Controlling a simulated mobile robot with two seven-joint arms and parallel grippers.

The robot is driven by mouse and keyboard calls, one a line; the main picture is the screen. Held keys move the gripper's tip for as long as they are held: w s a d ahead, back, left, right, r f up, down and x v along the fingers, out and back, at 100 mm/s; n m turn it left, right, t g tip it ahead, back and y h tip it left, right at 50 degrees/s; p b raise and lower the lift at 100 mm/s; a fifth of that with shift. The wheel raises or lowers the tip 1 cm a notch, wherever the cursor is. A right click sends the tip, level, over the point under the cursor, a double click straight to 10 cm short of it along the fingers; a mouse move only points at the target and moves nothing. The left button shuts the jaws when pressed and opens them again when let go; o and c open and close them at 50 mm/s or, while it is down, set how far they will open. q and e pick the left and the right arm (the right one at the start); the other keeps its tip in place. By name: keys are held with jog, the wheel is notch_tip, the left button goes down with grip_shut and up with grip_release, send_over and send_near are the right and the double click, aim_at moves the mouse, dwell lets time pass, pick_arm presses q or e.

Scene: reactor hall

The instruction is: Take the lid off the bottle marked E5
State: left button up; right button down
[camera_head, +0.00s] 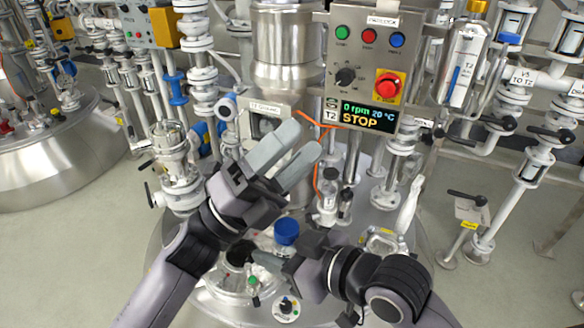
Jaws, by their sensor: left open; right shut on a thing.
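A bottle with a blue lid (287,230) stands out at the lower middle, above the vessel top. Its body is mostly hidden behind my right gripper, and no E5 mark can be read. My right gripper (266,259) comes in from the right, just below the blue lid, and is shut, apparently on this bottle's body. The lid is on the bottle. My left gripper (302,143) reaches up from the lower left, its fingers spread and empty. Its fingertips are up and slightly right of the blue lid, apart from it.
A control box (366,75) with buttons and a STOP display stands behind. Small clear bottles (328,197) stand right of my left gripper. A valve column (177,160) rises at left. A vessel with fittings (225,310) lies below; pipes crowd the right.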

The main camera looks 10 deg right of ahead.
pick_arm(q)
jog(key=s+d+r+m+g+y, duration=0.4)
jog(key=s+d+m+g, duration=0.25)
jog(key=m+g, duration=0.85)
jog(key=m+t+y, duration=0.9)
jog(key=m+y, duration=0.6)
jog(key=y, duration=0.6)
send_over(292, 225)
notch_tip(292, 225, down, 5)
jog(key=shift+s+d+r, duration=0.1)
jog(key=shift+r, duration=0.1)
jog(key=shift+f+t, duration=0.1)
jog(key=shift+t, duration=0.2)
notch_tip(292, 225, down, 8)
jog(key=shift+r, duration=0.15)
